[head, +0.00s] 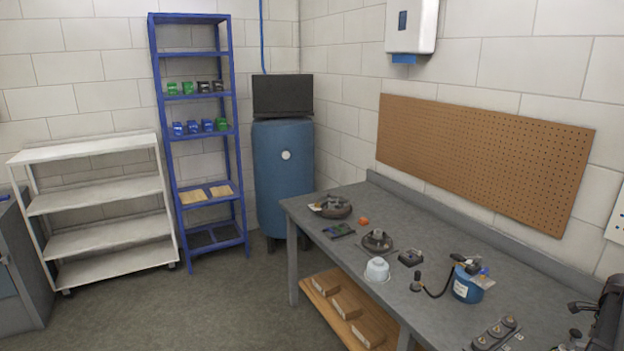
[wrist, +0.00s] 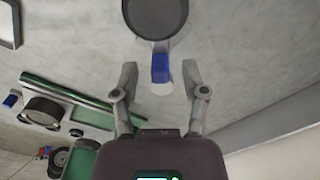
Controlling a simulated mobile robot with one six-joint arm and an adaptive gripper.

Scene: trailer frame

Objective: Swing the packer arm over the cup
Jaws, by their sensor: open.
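In the wrist view my gripper (wrist: 159,78) is open, with one finger on each side of a small blue block (wrist: 160,67). The block is at the near edge of a dark round cup-like dish (wrist: 156,18), which is cut off by the top of the picture. A pale round patch shows just below the block. I cannot tell whether the fingers touch anything. Which part is the packer arm is not clear. In the head view a dark jointed part at the lower right edge looks like my gripper (head: 578,320), above the grey bench (head: 425,225).
The bench holds a white cup-shaped tub (head: 377,269), a blue tub (head: 467,290) with a black hose, a dark block (head: 410,257), round hubs (head: 377,241) and a grey tray (head: 490,338).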

